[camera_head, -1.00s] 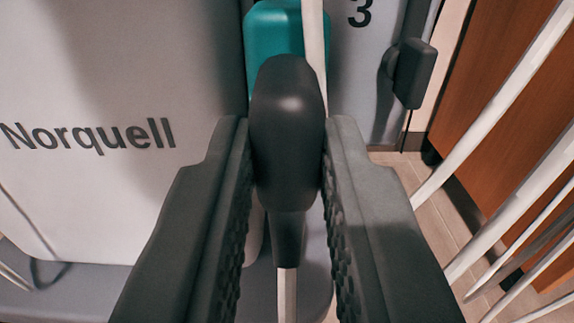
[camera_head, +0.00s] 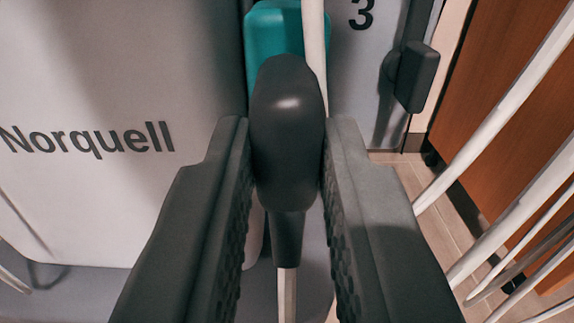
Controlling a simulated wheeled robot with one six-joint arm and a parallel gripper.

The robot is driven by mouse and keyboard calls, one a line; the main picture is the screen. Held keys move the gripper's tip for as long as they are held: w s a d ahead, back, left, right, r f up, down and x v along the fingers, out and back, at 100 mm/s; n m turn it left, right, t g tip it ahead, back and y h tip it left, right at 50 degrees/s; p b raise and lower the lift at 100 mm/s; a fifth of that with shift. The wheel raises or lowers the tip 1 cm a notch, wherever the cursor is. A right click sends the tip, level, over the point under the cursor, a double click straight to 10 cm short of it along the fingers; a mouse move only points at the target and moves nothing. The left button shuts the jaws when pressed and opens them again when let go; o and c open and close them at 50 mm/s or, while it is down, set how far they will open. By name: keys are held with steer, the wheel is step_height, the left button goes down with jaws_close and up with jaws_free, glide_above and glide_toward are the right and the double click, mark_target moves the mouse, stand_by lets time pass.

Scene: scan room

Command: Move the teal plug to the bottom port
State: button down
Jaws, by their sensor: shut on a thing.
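The teal plug shows as a teal block (camera_head: 273,32) at the top centre, with a dark grey rounded grip (camera_head: 287,130) in front of it. A pale cable (camera_head: 287,292) leaves the lower end of the grip. My gripper (camera_head: 287,150) is shut on the dark grip, with one finger on each side. The grip hides the lower part of the teal block, so I cannot see how they join or whether the plug's front sits in a port. No bottom port can be made out.
A white cable (camera_head: 314,45) hangs in front of the teal block's right side. A "3" (camera_head: 361,14) marks the grey panel to the right. The white Norquell housing (camera_head: 90,200) fills the left. Several pale cables (camera_head: 515,120) cross the right, before a brown cabinet (camera_head: 490,90).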

steer(key=shift+w, duration=2.9)
stand_by(5.1)
